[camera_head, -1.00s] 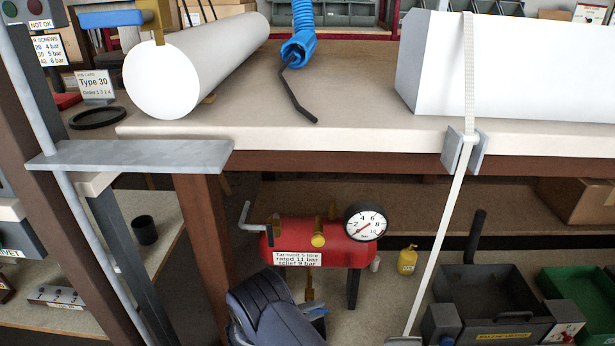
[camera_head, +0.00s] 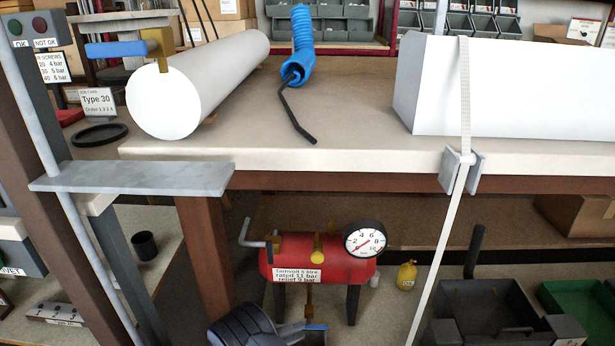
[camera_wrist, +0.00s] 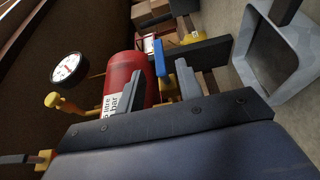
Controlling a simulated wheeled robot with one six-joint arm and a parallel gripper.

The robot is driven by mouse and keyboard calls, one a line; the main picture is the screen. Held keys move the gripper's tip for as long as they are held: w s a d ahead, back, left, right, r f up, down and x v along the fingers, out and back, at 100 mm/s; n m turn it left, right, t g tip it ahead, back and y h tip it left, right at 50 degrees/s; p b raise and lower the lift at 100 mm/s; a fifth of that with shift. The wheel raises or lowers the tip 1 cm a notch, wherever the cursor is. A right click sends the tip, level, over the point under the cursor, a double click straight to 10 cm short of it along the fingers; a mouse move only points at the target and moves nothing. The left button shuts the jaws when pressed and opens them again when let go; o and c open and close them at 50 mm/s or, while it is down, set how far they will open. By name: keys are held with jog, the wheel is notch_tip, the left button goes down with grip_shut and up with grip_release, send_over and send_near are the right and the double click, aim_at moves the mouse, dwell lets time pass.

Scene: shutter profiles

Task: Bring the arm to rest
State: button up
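My gripper (camera_wrist: 157,92) shows in the wrist view with its two grey fingers apart. A blue lever (camera_wrist: 160,57) shows in the gap between them; whether they touch it is unclear. In the head view my gripper (camera_head: 298,332) is low in the picture, below the red air tank (camera_head: 318,250), partly cut off by the bottom edge. The blue lever (camera_head: 315,328) is close to its fingers there, under the tank. The tank (camera_wrist: 127,75) fills the middle left of the wrist view, with its round gauge (camera_wrist: 69,68) to the left.
The bench (camera_head: 350,180) overhangs the tank. A white cylinder (camera_head: 190,80) and a strapped white profile (camera_head: 510,85) lie on it. A white strap (camera_head: 440,250) hangs down at the right. A yellow bottle (camera_head: 406,275) and dark bin (camera_head: 485,305) stand right of the tank. A bench leg (camera_head: 205,250) is left.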

aim_at(311, 328)
jog(key=v, duration=0.5)
jog(key=b+x, duration=0.1)
jog(key=x, duration=1)
jog(key=shift+b, duration=0.3)
jog(key=shift+s+a+f+m+g+y, duration=0.1)
jog(key=shift+m+g+y, duration=0.2)
jog(key=shift+y, duration=0.5)
jog(key=shift+s+a+f+m+g+y, duration=0.1)
jog(key=shift+m+g+y, duration=0.2)
jog(key=shift+y, duration=0.5)
jog(key=shift+d, duration=0.1)
